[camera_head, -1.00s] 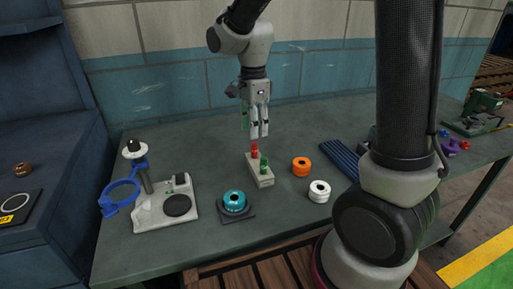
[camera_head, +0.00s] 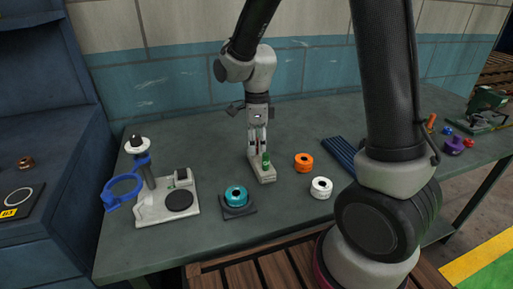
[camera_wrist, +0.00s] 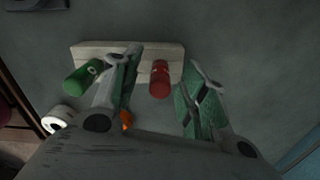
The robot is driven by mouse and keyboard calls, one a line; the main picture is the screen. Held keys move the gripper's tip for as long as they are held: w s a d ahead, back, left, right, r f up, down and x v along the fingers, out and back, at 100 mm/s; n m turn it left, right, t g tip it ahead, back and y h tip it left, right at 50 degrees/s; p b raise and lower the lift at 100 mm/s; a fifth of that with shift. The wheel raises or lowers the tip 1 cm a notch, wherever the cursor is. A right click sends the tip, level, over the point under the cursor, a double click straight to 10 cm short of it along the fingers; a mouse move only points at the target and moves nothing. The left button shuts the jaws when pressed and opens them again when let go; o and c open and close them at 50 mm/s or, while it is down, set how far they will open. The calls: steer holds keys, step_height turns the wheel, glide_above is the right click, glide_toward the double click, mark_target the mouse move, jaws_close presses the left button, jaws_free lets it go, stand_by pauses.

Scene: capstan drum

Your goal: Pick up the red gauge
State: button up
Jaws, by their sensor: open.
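The red gauge (camera_wrist: 160,80) stands in a pale holder block (camera_wrist: 90,49) on the bench. In the wrist view it lies between my gripper's (camera_wrist: 168,66) two open fingers, closer to the left finger, with a gap to the right one. In the head view my gripper (camera_head: 257,148) points down over the rear of the holder block (camera_head: 263,175), and its fingers mostly hide the red gauge. A green gauge (camera_head: 266,160) stands at the front of the same block; in the wrist view it is left of the fingers.
A teal spool (camera_head: 236,195) on a dark base sits left of the block. An orange ring (camera_head: 304,162) and a white ring (camera_head: 321,187) lie to the right. A magnifier stand (camera_head: 150,205) is at the left. A dark blue ribbed mat (camera_head: 341,152) lies farther right.

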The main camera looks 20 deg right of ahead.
mark_target(257, 138)
jaws_close()
steer(key=shift+r, duration=0.1)
step_height(257, 138, up, 10)
steer(key=shift+f, duration=0.1)
stand_by(0.5)
